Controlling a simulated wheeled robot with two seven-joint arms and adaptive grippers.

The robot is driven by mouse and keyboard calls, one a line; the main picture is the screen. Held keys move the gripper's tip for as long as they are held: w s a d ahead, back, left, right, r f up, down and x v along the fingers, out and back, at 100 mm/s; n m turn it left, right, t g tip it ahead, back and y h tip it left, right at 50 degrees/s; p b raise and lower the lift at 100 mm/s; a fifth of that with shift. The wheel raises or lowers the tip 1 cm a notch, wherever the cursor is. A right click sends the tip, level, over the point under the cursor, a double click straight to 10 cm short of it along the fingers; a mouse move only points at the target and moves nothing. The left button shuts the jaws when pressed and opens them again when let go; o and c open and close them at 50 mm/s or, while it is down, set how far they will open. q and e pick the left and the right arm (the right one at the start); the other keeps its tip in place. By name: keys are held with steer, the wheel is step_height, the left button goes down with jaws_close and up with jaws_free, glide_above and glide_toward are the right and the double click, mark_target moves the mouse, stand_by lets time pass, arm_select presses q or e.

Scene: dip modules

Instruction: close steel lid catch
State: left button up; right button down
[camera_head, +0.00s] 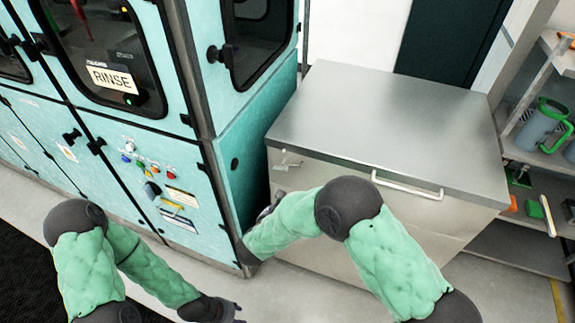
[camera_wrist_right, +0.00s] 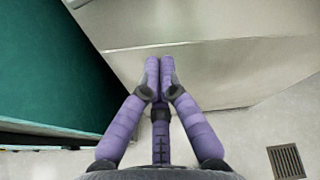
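A steel chest (camera_head: 400,205) with a flat steel lid (camera_head: 390,112) stands right of the teal cabinet, its lid lying flat. A small steel catch (camera_head: 288,161) sits on the chest's front near the upper left, just under the lid edge. My right gripper (camera_head: 272,203) is low by the chest's left front, below the catch and partly hidden by my arm. In the right wrist view its purple fingers (camera_wrist_right: 160,62) are together, with nothing visible between them, before a steel face. The catch is not identifiable there. My left gripper (camera_head: 238,312) hangs low at the bottom edge; its fingers are unclear.
A white lid handle (camera_head: 407,187) is on the chest's front edge. The teal rinse cabinet (camera_head: 120,150) stands close on the left, leaving a narrow gap. Shelves with a green-handled jug (camera_head: 541,124) are at right. A floor drain (camera_wrist_right: 286,161) shows in the wrist view.

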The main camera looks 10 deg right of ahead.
mark_target(288, 167)
steer(key=w+d+m+b, duration=0.1)
steer(key=w+d, duration=0.1)
steer(key=w+d+f+b, duration=0.1)
steer(key=w+d, duration=0.1)
steer(key=w, duration=0.1)
steer(key=w+d+m+b, duration=0.1)
steer(key=w, duration=0.1)
steer(key=shift+w+d+f+m+h, duration=0.2)
steer(key=shift+d+f+m+h, duration=0.1)
steer(key=shift+d+h, duration=0.1)
steer(key=r, duration=0.2)
steer(key=a+r, duration=0.1)
steer(key=shift+w+r, duration=0.15)
steer(key=shift+w, duration=0.15)
arm_select(q)
steer(key=f, duration=0.1)
steer(key=w+f, duration=0.1)
steer(key=f, duration=0.1)
steer(key=shift+a, duration=0.15)
arm_select(e)
steer(key=shift+r, duration=0.35)
steer(key=shift+r, duration=0.1)
